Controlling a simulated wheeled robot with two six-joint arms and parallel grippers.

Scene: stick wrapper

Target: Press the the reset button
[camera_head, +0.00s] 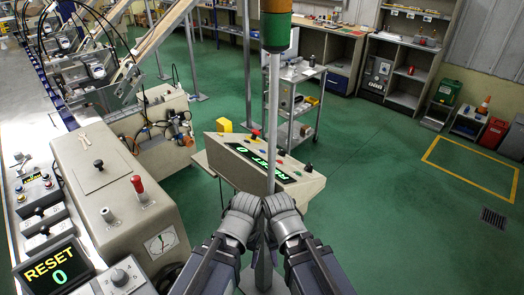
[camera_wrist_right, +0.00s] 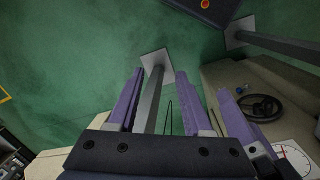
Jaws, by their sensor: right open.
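A sloped beige console (camera_head: 230,148) stands ahead in the head view. Its dark display shows green RESET 0, partly hidden by a grey pole. A red-topped button (camera_head: 255,134) and several small coloured buttons sit along its top. A second display (camera_head: 48,268) reading RESET 0 is at the bottom left. Which control is the reset button, I cannot tell. My left gripper (camera_head: 244,203) and right gripper (camera_head: 279,203) are side by side before the console, apart from its buttons. In the right wrist view my right gripper (camera_wrist_right: 158,72) is open and empty; the left's jaws are unclear.
The pole (camera_head: 274,110) with an orange and green lamp rises ahead of my grippers. A beige machine (camera_head: 110,195) with a red knob (camera_head: 137,184) stands left. A grey cart (camera_head: 300,105) stands behind the console. Green floor (camera_head: 390,200) is clear to the right.

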